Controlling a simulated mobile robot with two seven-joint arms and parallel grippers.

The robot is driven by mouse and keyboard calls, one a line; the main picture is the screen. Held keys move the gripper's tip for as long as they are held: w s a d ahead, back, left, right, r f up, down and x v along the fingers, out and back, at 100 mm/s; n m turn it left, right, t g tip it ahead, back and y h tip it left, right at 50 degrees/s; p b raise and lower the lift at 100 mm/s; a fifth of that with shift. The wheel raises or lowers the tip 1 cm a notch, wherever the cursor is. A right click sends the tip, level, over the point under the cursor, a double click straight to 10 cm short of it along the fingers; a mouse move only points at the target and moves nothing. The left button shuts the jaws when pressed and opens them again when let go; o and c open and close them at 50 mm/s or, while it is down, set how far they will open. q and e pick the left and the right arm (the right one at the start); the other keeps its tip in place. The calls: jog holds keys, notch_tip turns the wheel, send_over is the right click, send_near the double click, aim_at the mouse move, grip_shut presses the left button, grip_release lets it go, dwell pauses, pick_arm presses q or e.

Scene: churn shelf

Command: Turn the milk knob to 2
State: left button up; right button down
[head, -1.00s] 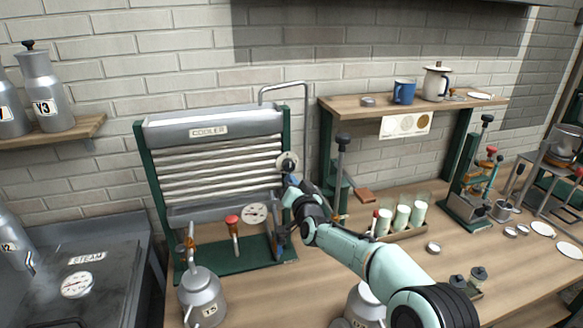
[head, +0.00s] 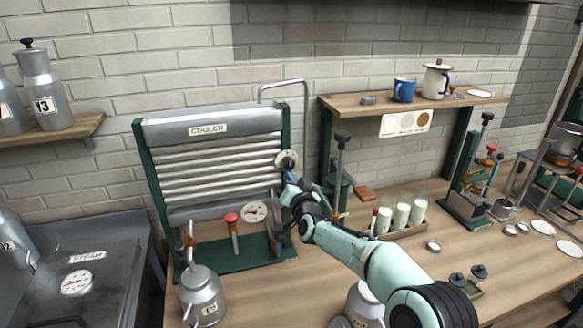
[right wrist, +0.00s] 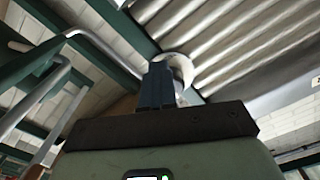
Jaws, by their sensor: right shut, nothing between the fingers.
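The milk knob, a small dark knob on a round pale dial plate (head: 286,160), is on the right side of the cooler (head: 207,160). The numbers on the dial are too small to read. My right gripper (head: 289,179) is just below the knob, shut and empty. In the right wrist view my shut blue fingers (right wrist: 158,85) stand in front of the pale round dial (right wrist: 180,68) and hide part of it. I cannot tell whether the fingertips touch the knob. My left gripper is not in view.
A bent pipe (head: 283,84) rises behind the cooler's right side. A lever with a black ball (head: 342,137) stands to the right of my gripper. A gauge (head: 254,211) and a red-topped lever (head: 232,219) sit below the rollers. Filled glasses (head: 402,215) stand in a tray farther right.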

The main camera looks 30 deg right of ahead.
jog(key=shift+w+a+r, duration=0.6)
jog(key=shift+a+r, duration=0.15)
jog(key=shift+r, duration=0.2)
jog(key=shift+d, duration=0.1)
jog(key=shift+a+f, duration=0.3)
jog(key=b+v, duration=0.2)
jog(key=v, duration=0.4)
jog(key=shift+a+b, duration=0.15)
jog(key=shift+b, duration=0.2)
